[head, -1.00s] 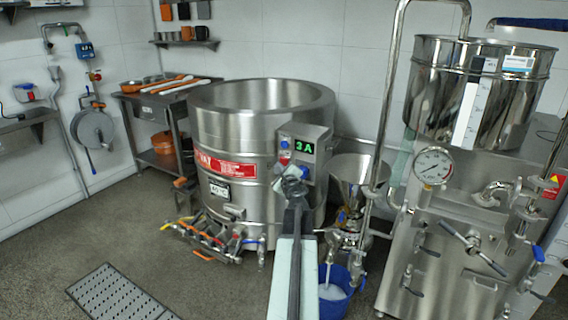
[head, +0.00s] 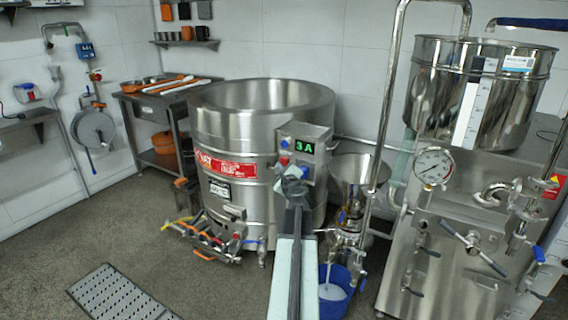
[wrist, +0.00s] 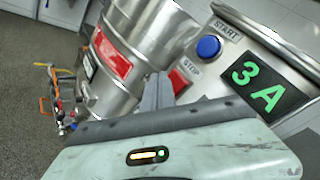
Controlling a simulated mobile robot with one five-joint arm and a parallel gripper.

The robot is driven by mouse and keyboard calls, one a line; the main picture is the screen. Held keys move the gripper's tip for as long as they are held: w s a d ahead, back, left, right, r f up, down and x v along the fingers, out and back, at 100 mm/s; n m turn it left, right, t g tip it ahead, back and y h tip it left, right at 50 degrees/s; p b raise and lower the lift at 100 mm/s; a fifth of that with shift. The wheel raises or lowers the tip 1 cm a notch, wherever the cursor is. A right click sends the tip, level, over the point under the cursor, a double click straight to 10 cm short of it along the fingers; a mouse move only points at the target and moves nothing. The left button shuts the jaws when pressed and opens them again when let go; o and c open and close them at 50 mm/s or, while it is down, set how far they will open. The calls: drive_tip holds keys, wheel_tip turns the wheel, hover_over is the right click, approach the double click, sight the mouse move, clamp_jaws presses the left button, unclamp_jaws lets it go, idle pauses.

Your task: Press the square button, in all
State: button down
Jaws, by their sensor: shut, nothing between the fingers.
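The square red button (wrist: 180,80) sits beside the STOP label on the steel control box (wrist: 240,32) in the wrist view. A round blue button (wrist: 208,47) is above it, under the START label. My gripper (wrist: 157,88) is shut and empty, its fingertips just left of the red button and overlapping its edge in the picture. I cannot tell whether they touch it. In the head view my gripper (head: 294,184) is in front of the lower part of the control box (head: 318,134). The red button (head: 284,161) shows there just above the gripper.
A green "3A" display (head: 305,146) is on the box. The large steel vessel (head: 235,120) stands behind it. Floor at the left is open around a grate (head: 115,293).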

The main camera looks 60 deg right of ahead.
drive_tip(key=shift+d, duration=0.1)
idle(0.6)
drive_tip(key=shift+d, duration=0.35)
drive_tip(key=shift+d, duration=0.45)
idle(0.5)
drive_tip(key=shift+a, duration=0.9)
drive_tip(key=shift+a, duration=0.1)
drive_tip(key=a, duration=0.4)
drive_tip(key=shift+a, duration=0.4)
drive_tip(key=shift+w, duration=0.1)
idle(0.4)
